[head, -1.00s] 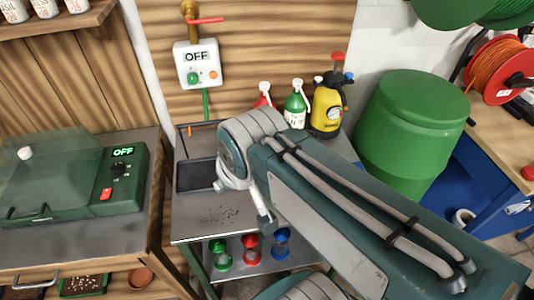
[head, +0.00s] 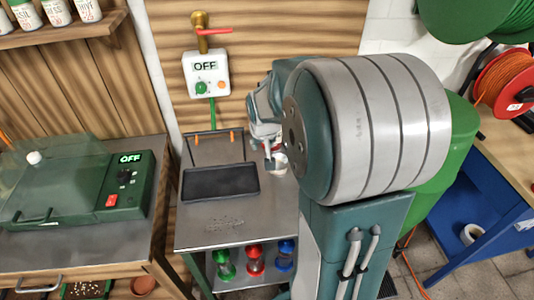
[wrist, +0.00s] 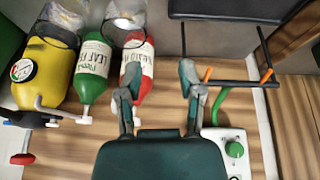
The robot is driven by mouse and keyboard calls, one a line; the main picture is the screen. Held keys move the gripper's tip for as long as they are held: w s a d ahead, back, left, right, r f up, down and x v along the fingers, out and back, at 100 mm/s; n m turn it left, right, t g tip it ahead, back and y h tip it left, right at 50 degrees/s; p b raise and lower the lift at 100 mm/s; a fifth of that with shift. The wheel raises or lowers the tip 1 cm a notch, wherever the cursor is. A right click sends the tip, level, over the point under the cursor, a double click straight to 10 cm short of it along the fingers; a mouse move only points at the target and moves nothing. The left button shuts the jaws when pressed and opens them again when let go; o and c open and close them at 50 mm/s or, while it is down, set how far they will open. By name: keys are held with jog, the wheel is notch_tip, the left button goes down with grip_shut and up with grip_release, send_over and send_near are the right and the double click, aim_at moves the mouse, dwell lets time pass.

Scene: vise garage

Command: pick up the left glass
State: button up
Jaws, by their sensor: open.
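Two clear glasses show at the top edge of the wrist view, one at the left (wrist: 66,14) and one nearer the middle (wrist: 126,12), both cut off by the frame. In the head view one pale glass (head: 279,163) shows beside my gripper (head: 270,150), at the right of the metal table; the other is hidden behind my arm. In the wrist view my gripper (wrist: 160,82) is open with nothing between its fingers. Its left finger overlaps the red bottle (wrist: 138,72) in the picture; whether they touch I cannot tell.
A green bottle (wrist: 92,68) and a yellow sprayer (wrist: 45,75) stand beside the red bottle. A black tray (head: 221,183) lies on the metal table (head: 215,238). Colored hourglasses, such as the green one (head: 225,264), stand on the shelf below. A control box (head: 207,73) is on the wall.

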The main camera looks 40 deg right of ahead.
aim_at(278, 161)
jog(key=shift+m, duration=0.3)
jog(key=d+x, duration=0.1)
jog(key=x, duration=0.8)
jog(key=d+x, duration=0.1)
jog(key=x, duration=0.4)
jog(key=shift+d+f, duration=0.1)
jog(key=shift+d, duration=0.25)
grip_shut()
